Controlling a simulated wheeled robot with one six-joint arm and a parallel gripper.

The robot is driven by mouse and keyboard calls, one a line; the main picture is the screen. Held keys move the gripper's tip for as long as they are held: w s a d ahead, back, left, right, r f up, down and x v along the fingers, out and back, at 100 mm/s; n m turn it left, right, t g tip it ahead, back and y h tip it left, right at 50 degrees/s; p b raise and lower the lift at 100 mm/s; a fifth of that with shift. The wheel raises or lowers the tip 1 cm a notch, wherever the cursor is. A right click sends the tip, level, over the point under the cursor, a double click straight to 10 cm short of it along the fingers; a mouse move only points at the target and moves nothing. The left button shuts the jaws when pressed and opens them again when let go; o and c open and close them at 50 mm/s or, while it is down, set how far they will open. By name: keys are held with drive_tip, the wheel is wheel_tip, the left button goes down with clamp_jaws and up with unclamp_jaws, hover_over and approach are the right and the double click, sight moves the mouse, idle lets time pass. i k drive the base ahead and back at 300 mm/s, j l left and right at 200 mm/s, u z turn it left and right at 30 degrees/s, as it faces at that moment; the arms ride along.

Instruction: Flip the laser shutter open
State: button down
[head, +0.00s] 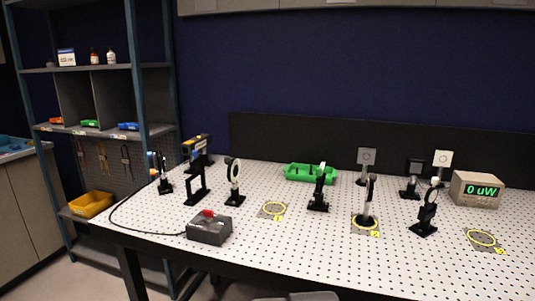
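An optical table (300,255) with a white, hole-dotted top spans the view. At its left end stands a dark boxy device with yellow and blue marks (197,147), which looks like the laser. A black mount (197,188) stands in front of it. Left of that is a small black post mount with an orange part (161,174). Which of these is the shutter, and whether it is open, is too small to tell. A meter box (477,188) at the right reads 0 uW in green. My gripper is not in view.
A grey box with a red button (209,228) sits at the front left, with a black cable. Several optic mounts stand upright across the table, one at the left (234,183). A green tray (310,173) lies behind. Yellow-ringed spots (273,210) mark the top. The front middle is clear.

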sight(196, 166)
drive_tip(key=u, duration=0.7)
